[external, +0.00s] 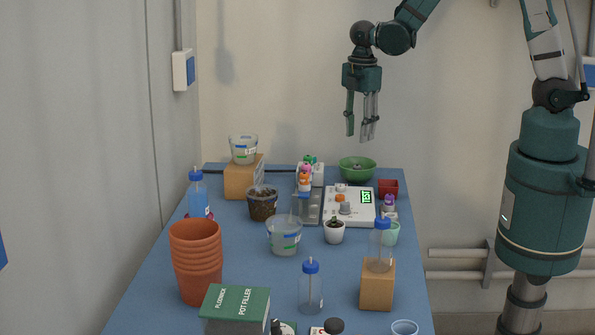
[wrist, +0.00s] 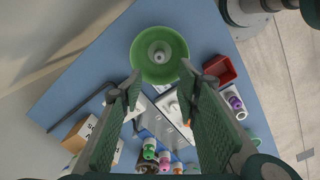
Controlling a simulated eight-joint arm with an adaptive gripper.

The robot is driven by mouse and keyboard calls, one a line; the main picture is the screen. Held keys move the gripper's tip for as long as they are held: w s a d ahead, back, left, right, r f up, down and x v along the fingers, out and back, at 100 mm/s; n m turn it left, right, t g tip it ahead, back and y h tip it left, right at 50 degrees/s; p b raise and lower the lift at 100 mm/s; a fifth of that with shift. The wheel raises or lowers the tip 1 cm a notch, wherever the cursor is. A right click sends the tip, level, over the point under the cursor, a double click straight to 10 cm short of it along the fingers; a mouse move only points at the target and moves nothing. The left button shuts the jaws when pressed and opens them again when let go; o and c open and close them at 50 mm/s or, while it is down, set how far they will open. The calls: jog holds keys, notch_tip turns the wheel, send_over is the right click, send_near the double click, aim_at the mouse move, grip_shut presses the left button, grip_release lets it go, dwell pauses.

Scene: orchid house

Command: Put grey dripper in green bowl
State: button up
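The green bowl (external: 357,175) stands at the far end of the blue table; it also shows in the wrist view (wrist: 140,68). A small grey piece (wrist: 159,51), which looks like the grey dripper, sits inside the bowl near its middle; only a little of it shows in the external view. My gripper (external: 359,138) hangs above the far end of the table, over the bowl area and touching nothing. In the wrist view its fingers (wrist: 160,88) are spread apart with nothing between them, and the bowl lies beyond their tips.
A red box (external: 388,188) is right of the bowl. A white scale (external: 350,220) and coloured drippers (external: 305,182) stand before it. Clear tubs, bottles, wooden blocks and terracotta pots (external: 196,260) crowd the nearer table. The table's far edge is close behind the bowl.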

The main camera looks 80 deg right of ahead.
jog(key=s+a+r+m+t+b, duration=0.35)
jog(key=a+r, duration=0.45)
jog(key=r, duration=0.3)
jog(key=s+a+r+m+t+b, duration=0.1)
jog(key=s+a+r+m+b, duration=0.1)
jog(key=s, duration=0.4)
jog(key=s+a+r+m+t+b, duration=0.2)
jog(key=s+a+r+m, duration=0.1)
jog(key=s+a+m, duration=0.2)
jog(key=shift+s+a+r, duration=0.35)
jog(key=shift+a, duration=0.8)
jog(key=shift+t, duration=0.25)
